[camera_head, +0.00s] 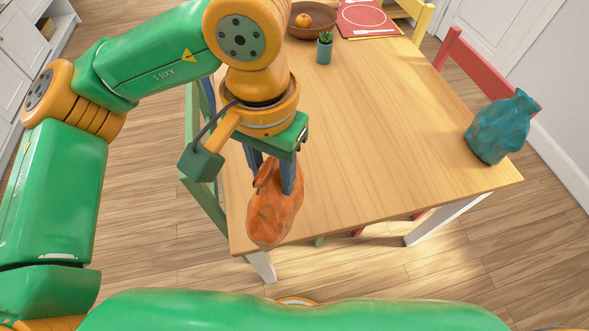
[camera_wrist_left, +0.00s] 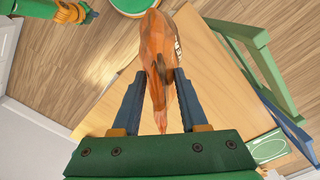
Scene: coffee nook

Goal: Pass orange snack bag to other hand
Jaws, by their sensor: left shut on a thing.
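The orange snack bag (camera_head: 274,212) is crumpled with a twisted top, and it hangs upright from my left gripper (camera_head: 272,176) by the table's near left corner. My left gripper is shut on its upper part, with one blue finger on each side. In the left wrist view the bag (camera_wrist_left: 158,52) sits between the two fingers of my left gripper (camera_wrist_left: 156,78). What looks like the end of my right arm shows at the top left of that view, small and away from the bag. Its fingers are too unclear to read. The head view does not show it.
A teal bag (camera_head: 499,128) stands at the wooden table's (camera_head: 390,130) right edge. A small potted plant (camera_head: 325,48), a brown bowl (camera_head: 312,24) with an orange fruit and a red placemat (camera_head: 364,17) are at the far end. Chairs surround the table. The table's middle is clear.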

